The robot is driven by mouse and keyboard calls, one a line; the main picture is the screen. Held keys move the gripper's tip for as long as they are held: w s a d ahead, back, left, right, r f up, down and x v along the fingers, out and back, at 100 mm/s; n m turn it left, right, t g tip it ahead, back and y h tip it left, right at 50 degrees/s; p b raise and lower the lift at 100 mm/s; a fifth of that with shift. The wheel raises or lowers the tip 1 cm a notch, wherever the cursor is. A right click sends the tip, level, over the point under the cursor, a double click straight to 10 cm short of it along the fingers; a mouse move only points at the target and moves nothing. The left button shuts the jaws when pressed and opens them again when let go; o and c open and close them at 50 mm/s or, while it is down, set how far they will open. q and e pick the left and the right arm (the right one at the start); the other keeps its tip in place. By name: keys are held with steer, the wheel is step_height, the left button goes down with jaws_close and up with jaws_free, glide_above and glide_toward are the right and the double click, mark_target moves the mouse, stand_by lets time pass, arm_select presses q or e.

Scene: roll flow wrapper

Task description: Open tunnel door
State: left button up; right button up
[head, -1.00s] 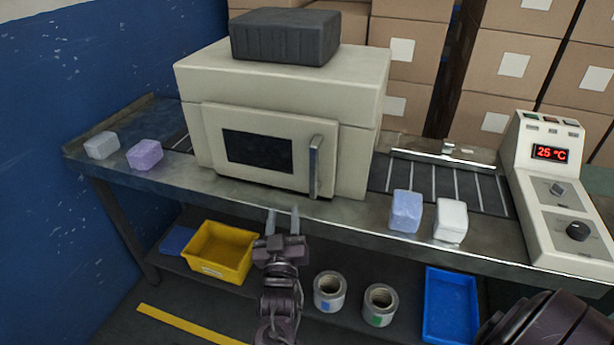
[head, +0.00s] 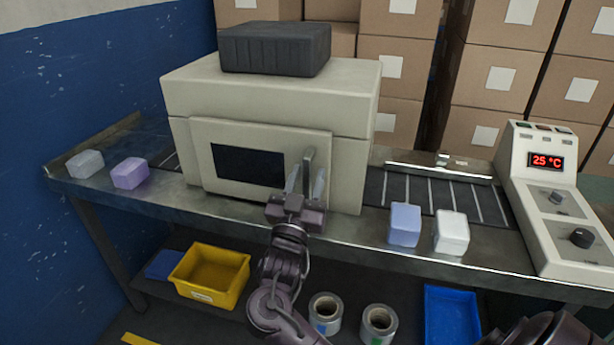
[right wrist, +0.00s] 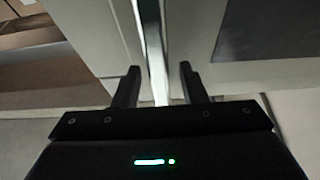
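The cream tunnel housing (head: 350,150) stands on the conveyor bench. Its front door (head: 207,165), with a dark window (head: 248,164), looks shut. A vertical metal handle (head: 308,158) is on the door's right side. My right gripper (head: 305,182) is at the handle, with its fingers pointing at the door. In the right wrist view the handle (right wrist: 155,50) runs between the two fingers (right wrist: 158,84), with a visible gap on each side. The gripper is open around the handle. My left gripper is not in view.
Lilac (head: 130,173) and white (head: 86,164) blocks sit left of the housing. A blue block (head: 404,224) and a white block (head: 451,232) sit to its right. A control panel (head: 556,215) reading 25 °C is far right.

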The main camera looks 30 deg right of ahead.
steer(key=shift+w+d+r, duration=0.1)
steer(key=shift+c, duration=0.5)
jaws_close()
